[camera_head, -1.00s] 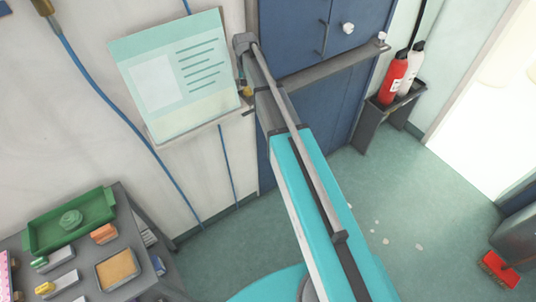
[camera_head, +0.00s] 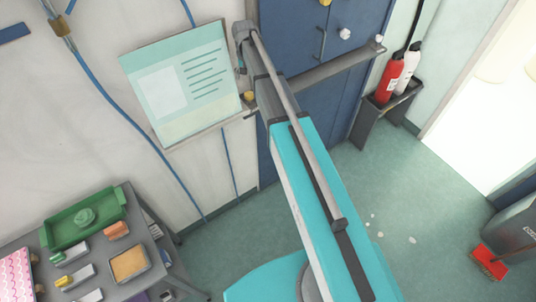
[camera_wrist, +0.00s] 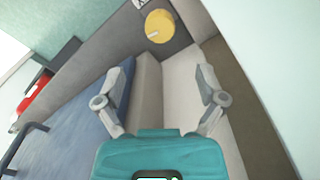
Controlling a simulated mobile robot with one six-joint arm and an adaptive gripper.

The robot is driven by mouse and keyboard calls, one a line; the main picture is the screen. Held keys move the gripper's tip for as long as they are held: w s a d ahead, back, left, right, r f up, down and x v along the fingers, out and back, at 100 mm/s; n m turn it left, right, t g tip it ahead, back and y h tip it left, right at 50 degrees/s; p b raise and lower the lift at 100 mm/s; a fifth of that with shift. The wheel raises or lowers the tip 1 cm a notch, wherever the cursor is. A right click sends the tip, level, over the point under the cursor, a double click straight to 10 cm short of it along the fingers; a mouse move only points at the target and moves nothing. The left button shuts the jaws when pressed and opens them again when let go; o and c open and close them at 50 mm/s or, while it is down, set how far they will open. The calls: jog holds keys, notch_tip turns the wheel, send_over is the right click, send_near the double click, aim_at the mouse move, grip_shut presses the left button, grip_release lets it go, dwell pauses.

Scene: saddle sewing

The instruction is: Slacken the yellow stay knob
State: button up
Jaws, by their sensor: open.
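A round yellow knob (camera_wrist: 159,26) with a small white mark shows ahead of my gripper in the wrist view, on a dark grey bar. In the head view a yellow knob (camera_head: 249,97) shows at the left end of the grey bar (camera_head: 320,80) that crosses the blue door. My gripper (camera_wrist: 163,82) is open and empty, its two fingers spread apart. The knob lies beyond the fingertips, not between them. In the head view my arm hides most of the gripper.
The blue door (camera_head: 345,75) has a white knob (camera_head: 345,33) and a handle. Another yellow piece (camera_head: 325,2) shows above. A sign board (camera_head: 185,85) hangs left of my arm. Fire extinguishers (camera_head: 390,78) stand right. A grey table (camera_head: 120,240) holds a green tray (camera_head: 85,218). Floor is open.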

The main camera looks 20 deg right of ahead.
jog(key=shift+r+p, duration=2.15)
jog(key=shift+r, duration=0.35)
jog(key=s+f+n+b, duration=0.1)
jog(key=s+f+b, duration=0.9)
jog(key=s, duration=0.4)
jog(key=s+f+n+b, duration=0.2)
jog(key=s+f+b, duration=0.8)
jog(key=s, duration=0.5)
jog(key=shift+a, duration=0.15)
